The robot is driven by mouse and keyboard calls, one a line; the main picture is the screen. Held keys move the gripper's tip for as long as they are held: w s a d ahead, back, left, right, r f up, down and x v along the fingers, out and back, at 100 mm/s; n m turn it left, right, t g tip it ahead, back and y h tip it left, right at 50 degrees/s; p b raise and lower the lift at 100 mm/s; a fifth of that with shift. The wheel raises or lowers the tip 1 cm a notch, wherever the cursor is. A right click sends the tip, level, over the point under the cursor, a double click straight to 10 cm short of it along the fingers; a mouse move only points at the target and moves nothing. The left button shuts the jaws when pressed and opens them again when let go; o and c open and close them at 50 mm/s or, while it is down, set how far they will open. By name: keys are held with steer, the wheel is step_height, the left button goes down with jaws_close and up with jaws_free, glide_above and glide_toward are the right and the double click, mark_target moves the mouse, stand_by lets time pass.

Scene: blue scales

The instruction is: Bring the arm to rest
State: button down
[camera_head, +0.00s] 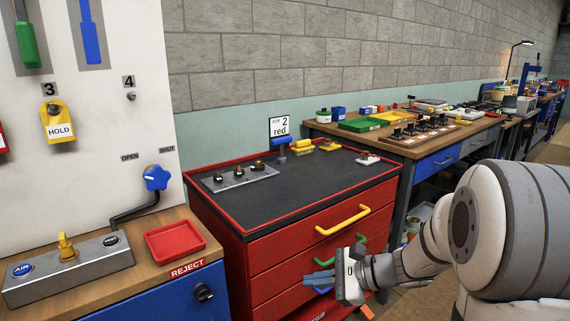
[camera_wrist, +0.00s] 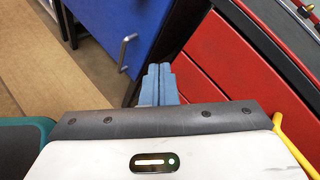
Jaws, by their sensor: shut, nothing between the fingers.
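My gripper (camera_head: 318,279) shows in the head view at the lower middle, in front of the red drawer cabinet (camera_head: 229,238). Its blue-grey fingers are together with nothing between them, and they point left. In the wrist view the shut fingers (camera_wrist: 158,84) point at the gap between a blue cabinet front and the red drawer fronts. My white arm reaches in from the right of the head view. The fingers overlap the drawer fronts in the head view; I cannot tell how far apart they are.
The cabinet has a yellow handle (camera_head: 343,220) and a green handle partly behind my gripper. A red reject tray (camera_head: 175,240) and a grey button box (camera_head: 68,272) stand on the left bench. A workbench with a blue drawer (camera_head: 437,162) stands behind right. Floor shows at the wrist view's left.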

steer(key=s+r+n+g+h+p, duration=0.45)
steer(key=s+r+n+p, duration=0.35)
steer(key=s+r, duration=0.25)
steer(key=s+d+r+n+t+h+p, duration=0.2)
steer(key=s+d+r+n+h+p, duration=0.5)
steer(key=r+n+p, duration=0.1)
step_height(320, 180, up, 2)
steer(key=shift+s+r+t+h+p, duration=0.1)
steer(key=shift+s+t+h+p, duration=0.2)
steer(key=shift+p, duration=0.5)
steer(key=shift+w, duration=0.1)
